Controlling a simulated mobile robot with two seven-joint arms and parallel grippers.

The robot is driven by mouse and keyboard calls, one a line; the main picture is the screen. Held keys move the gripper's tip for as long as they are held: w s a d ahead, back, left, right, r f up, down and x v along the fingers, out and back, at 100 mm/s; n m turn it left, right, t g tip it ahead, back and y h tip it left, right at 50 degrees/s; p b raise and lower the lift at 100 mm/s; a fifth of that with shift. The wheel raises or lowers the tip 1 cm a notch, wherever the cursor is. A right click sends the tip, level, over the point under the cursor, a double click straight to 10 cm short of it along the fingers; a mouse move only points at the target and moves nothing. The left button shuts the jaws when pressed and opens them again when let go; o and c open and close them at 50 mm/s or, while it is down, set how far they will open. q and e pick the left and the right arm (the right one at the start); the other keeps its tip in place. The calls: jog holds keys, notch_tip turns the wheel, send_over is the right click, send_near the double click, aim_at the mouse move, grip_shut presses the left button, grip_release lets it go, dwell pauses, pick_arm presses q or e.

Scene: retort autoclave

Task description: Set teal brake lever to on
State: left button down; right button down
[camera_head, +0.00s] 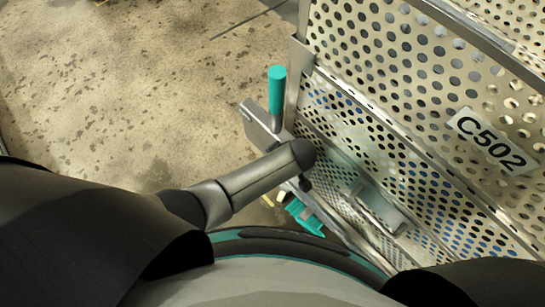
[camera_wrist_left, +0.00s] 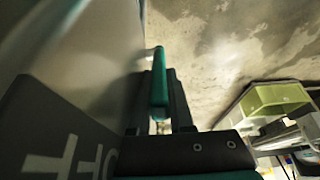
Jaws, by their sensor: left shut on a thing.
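In the left wrist view a slim teal lever (camera_wrist_left: 159,82) with a rounded end stands between the two dark fingers of my left gripper (camera_wrist_left: 160,98). The gripper is shut on it. Beside it is a dark plate (camera_wrist_left: 50,135) with large white letters, partly cut off. In the head view my left arm reaches to the side of a perforated metal cart, and its dark end hides much of the hand. An upright teal handle (camera_head: 277,92) rises from a grey bracket there. Another teal part (camera_head: 305,216) shows lower down. I cannot tell which is held. My right gripper is not in view.
Stained concrete floor (camera_head: 130,90) lies clear to the left. A yellow-green box-like thing (camera_wrist_left: 272,100) stands at the right of the wrist view.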

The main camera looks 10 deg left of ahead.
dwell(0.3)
pick_arm(q)
jog(key=c, duration=0.8)
grip_release()
jog(key=shift+w, duration=0.1)
